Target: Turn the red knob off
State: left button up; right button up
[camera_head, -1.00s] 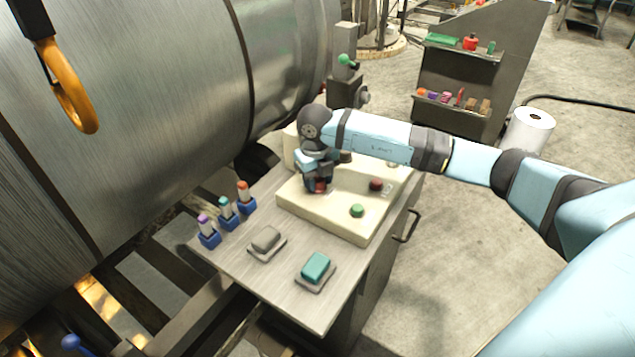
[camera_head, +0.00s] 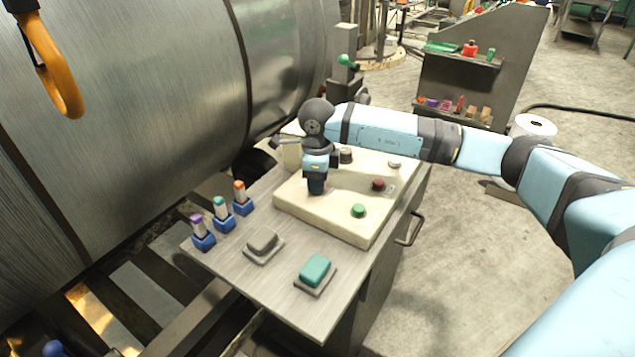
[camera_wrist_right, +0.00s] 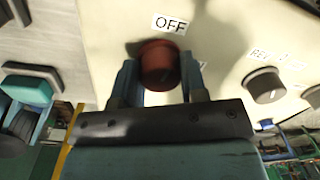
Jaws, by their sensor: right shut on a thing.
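The red knob (camera_wrist_right: 160,64) sits on the cream control panel (camera_head: 327,211). In the right wrist view it stands between the two fingers of my right gripper (camera_wrist_right: 160,78), which are shut on its sides. A label reading "OFF" (camera_wrist_right: 169,24) is on the panel just above the knob. A second label beside the right finger is partly hidden. In the head view my right gripper (camera_head: 317,190) points down onto the panel and hides the red knob. My left gripper is not in view.
The panel also has a green button (camera_head: 358,210), a dark red button (camera_head: 378,185) and a dark knob (camera_head: 346,155). On the table (camera_head: 300,300) are a teal block (camera_head: 315,270), a grey block (camera_head: 264,240) and several blue holders. A large metal cylinder (camera_head: 130,120) stands close on the left.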

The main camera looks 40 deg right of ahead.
jog(key=shift+n, duration=0.6)
jog(key=shift+r+n+b, duration=0.1)
jog(key=shift+n+b, duration=0.2)
jog(key=o, duration=0.9)
jog(key=r, duration=1.3)
jog(key=shift+s+a+r+p, duration=0.1)
jog(key=shift+s+r+p, duration=0.1)
jog(key=shift+r+p, duration=0.15)
